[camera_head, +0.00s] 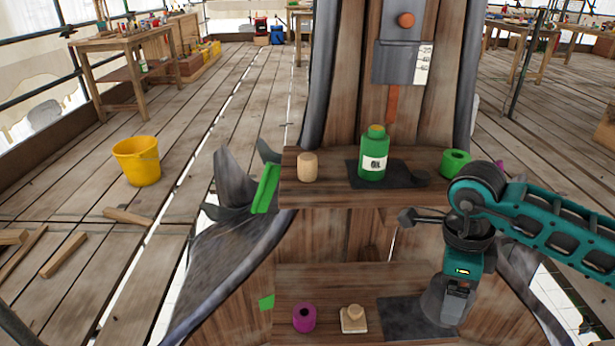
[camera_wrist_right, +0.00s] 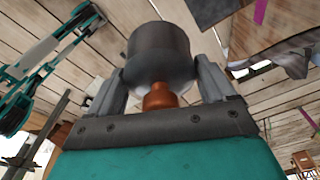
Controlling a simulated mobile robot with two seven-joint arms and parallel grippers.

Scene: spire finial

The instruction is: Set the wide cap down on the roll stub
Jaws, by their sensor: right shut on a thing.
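The wide cap (camera_head: 436,302) is a dark grey, flared piece at the lower right in the head view. In the right wrist view the cap (camera_wrist_right: 158,52) hangs beyond the fingers, with an orange-brown knob between them. My right gripper (camera_wrist_right: 160,90) is shut on that knob. In the head view the cap is over the right end of the lower shelf, partly hidden by the gripper; I cannot tell whether it touches anything. A green roll (camera_head: 455,163) on the upper shelf and a magenta roll (camera_head: 304,317) on the lower shelf are roll-shaped; which is the roll stub is unclear.
The upper shelf (camera_head: 340,192) also holds a wooden cylinder (camera_head: 308,166) and a green bottle (camera_head: 373,158) on a dark mat. The lower shelf (camera_head: 340,275) has a knobbed beige block (camera_head: 353,320) and a dark pad (camera_head: 402,318). A yellow bucket (camera_head: 137,163) stands on the floor at left.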

